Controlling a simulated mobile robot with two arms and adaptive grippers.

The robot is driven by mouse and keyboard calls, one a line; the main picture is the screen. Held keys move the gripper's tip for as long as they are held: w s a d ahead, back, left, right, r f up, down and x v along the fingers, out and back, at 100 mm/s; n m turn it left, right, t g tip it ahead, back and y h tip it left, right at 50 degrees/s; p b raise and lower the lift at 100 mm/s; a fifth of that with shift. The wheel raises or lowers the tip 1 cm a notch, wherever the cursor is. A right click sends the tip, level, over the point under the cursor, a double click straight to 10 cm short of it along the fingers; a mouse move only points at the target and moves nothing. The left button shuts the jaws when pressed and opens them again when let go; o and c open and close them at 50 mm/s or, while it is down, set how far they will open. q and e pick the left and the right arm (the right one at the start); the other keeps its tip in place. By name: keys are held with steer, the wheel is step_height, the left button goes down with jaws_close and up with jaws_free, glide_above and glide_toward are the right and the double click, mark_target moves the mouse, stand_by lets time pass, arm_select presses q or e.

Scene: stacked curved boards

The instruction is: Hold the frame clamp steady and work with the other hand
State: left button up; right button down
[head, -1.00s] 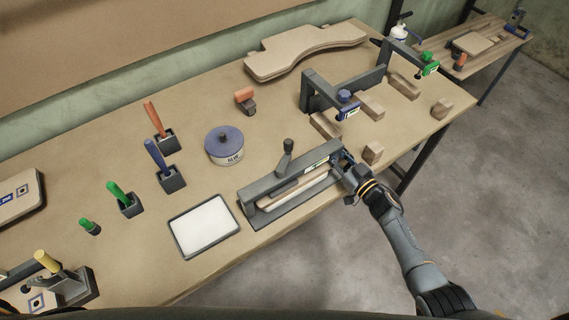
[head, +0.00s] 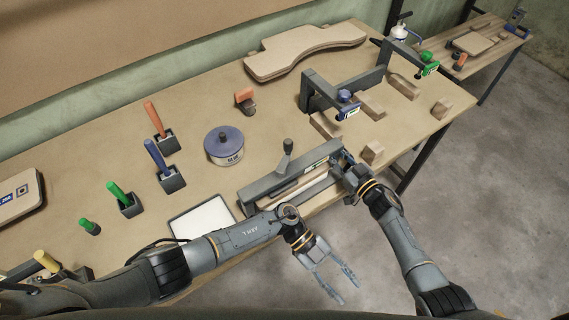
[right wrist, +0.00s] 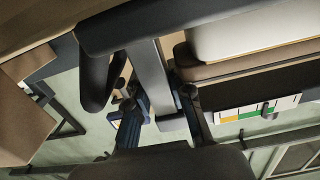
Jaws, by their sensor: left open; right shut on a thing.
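The grey frame clamp (head: 262,187) lies near the table's front edge, with an upright black-knobbed handle (head: 286,150) and a pale wooden strip (head: 307,183) inside it. My right gripper (head: 344,163) is shut on the right end of the frame clamp. In the right wrist view its fingers (right wrist: 165,122) close around a grey upright bar of the clamp (right wrist: 150,75). My left gripper (head: 342,287) is open and empty, in front of the table edge, over the floor.
A white tray (head: 186,222) lies left of the clamp, partly behind my left arm. A blue-lidded glue tin (head: 224,146) and several colour-handled tools in holders stand further left. A larger clamp frame (head: 312,87), wooden blocks (head: 441,108) and stacked curved boards (head: 303,55) are behind.

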arm_select(q)
steer(key=w+r+m+g+y, duration=0.45)
steer(key=r+m, duration=0.35)
steer(key=r, duration=0.4)
step_height(320, 180, up, 13)
steer(key=m+t+y, duration=0.3)
steer(key=m+t, duration=0.7)
steer(key=t, duration=0.6)
glide_above(287, 141)
steer(key=s+a, duration=0.1)
steer(key=a, duration=0.1)
steer(key=shift+x, duration=3.65)
steer(key=shift+s+d, duration=0.1)
steer(key=shift+s, duration=0.05)
jaws_close()
